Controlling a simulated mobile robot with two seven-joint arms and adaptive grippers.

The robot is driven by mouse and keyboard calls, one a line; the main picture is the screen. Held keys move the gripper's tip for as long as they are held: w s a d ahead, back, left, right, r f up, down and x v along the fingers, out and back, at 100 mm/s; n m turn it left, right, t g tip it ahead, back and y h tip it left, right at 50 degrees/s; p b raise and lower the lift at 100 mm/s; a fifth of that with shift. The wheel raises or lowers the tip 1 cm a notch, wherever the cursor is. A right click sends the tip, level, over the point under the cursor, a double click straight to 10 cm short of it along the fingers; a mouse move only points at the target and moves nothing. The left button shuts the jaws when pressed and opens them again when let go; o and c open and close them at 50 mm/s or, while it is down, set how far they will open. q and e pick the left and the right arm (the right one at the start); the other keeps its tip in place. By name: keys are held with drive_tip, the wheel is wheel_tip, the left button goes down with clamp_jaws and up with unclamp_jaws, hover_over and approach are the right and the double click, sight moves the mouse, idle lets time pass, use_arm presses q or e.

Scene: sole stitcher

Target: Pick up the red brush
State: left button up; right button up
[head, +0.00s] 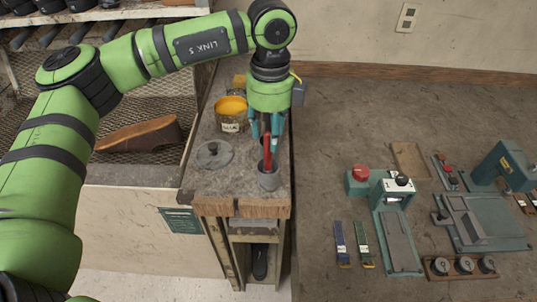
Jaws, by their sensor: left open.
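I cannot tell whether the fingers touch the handle. My right gripper is not in view.
A glue pot with orange contents (231,112) and a round grey lid (214,155) sit left of the cup. A brown shoe (140,135) lies on a mesh rack. The right bench (330,120) holds a red button box (359,178) and teal machines.

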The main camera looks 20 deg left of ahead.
sight(268, 155)
use_arm(q)
drive_tip(key=shift+s+f+p, duration=0.25)
drive_tip(key=shift+f+p, duration=0.4)
drive_tip(key=shift+f, duration=0.05)
drive_tip(key=shift+s+f+p, duration=0.75)
drive_tip(key=shift+f+p, duration=0.2)
drive_tip(key=shift+p, duration=0.1)
drive_tip(key=shift+w+f, duration=0.15)
drive_tip(key=shift+f, duration=0.45)
drive_tip(key=shift+w+f, duration=0.15)
drive_tip(key=shift+f, duration=0.45)
drive_tip(key=shift+w+f, duration=0.1)
drive_tip(key=shift+f, duration=0.1)
clamp_jaws()
